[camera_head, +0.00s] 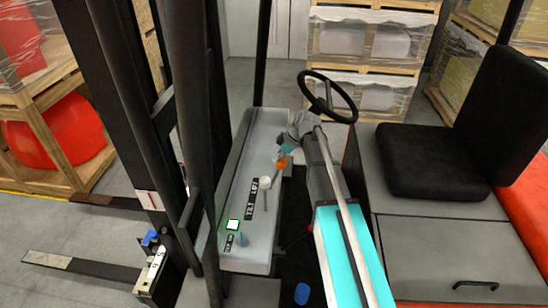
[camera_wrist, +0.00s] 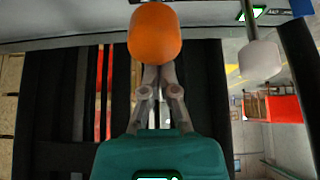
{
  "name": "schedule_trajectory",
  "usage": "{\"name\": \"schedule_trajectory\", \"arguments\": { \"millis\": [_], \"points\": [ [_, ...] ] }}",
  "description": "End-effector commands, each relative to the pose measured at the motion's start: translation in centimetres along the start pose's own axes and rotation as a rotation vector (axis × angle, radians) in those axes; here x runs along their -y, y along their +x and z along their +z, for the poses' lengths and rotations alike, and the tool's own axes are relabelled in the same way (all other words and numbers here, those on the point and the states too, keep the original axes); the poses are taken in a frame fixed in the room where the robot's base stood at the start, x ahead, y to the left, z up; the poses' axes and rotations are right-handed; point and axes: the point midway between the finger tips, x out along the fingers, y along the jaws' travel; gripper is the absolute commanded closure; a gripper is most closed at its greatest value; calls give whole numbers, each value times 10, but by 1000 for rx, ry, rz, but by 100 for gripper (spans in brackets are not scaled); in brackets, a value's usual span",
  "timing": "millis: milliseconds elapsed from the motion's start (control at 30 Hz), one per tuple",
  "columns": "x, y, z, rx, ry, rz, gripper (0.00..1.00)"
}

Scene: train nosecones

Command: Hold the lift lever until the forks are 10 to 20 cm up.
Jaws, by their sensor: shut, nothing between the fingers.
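Two levers rise from the grey console, one with an orange knob (camera_head: 281,161) and one with a white knob (camera_head: 265,183). A "TILT LIFT" label (camera_head: 253,198) lies beside them, its LIFT end on the orange knob's side. My gripper (camera_head: 284,152) is shut and empty at the orange knob. In the wrist view the closed fingers (camera_wrist: 157,72) meet the edge of the orange knob (camera_wrist: 154,35); I cannot tell whether they press on it. The white knob (camera_wrist: 260,60) stands apart to the right. The forks (camera_head: 80,266) are low at the left; their exact height is unclear.
A black steering wheel (camera_head: 327,96) is just beyond my arm, and a black seat (camera_head: 432,160) stands to the right. The dark mast (camera_head: 185,110) rises at left. A lit green display (camera_head: 232,225) and a key sit on the near console. Wrapped pallets (camera_head: 370,45) stand behind.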

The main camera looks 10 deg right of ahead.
Motion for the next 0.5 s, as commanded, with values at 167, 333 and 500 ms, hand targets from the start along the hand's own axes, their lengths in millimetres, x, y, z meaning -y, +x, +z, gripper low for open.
{"name": "schedule_trajectory", "arguments": {
  "millis": [167,333,500],
  "points": [
    [2,1,-5,10,2,-2,100],
    [1,6,-26,5,-1,-1,100],
    [2,0,-40,3,3,0,100]
  ]
}}
